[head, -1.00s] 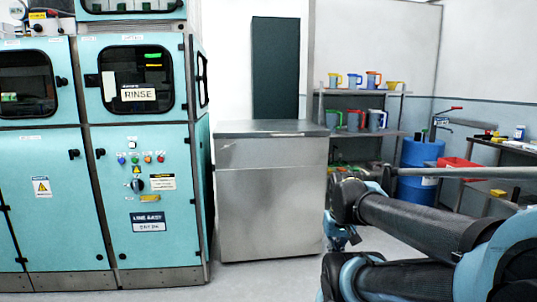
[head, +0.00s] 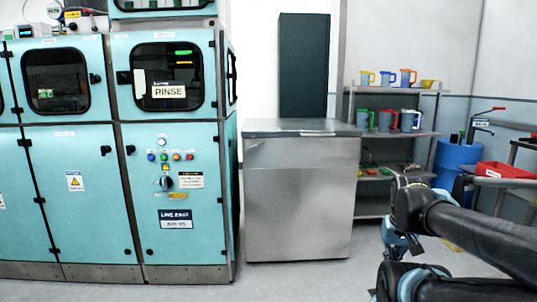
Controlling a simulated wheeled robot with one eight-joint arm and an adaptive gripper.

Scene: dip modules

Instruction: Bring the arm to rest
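My arm comes in from the lower right of the head view, its dark links folded back in front of the shelving side of the room. The light blue and dark part at the front of the arm, near my gripper (head: 403,243), is small and partly hidden by the arm links. I cannot make out its fingertips or whether it holds anything.
A teal machine (head: 75,215) with a RINSE label stands at the left. A steel cabinet (head: 298,205) stands in the middle. Behind the arm are a shelf (head: 395,135) with jugs, a blue barrel (head: 452,160) and a red bin (head: 500,170). The floor in front is clear.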

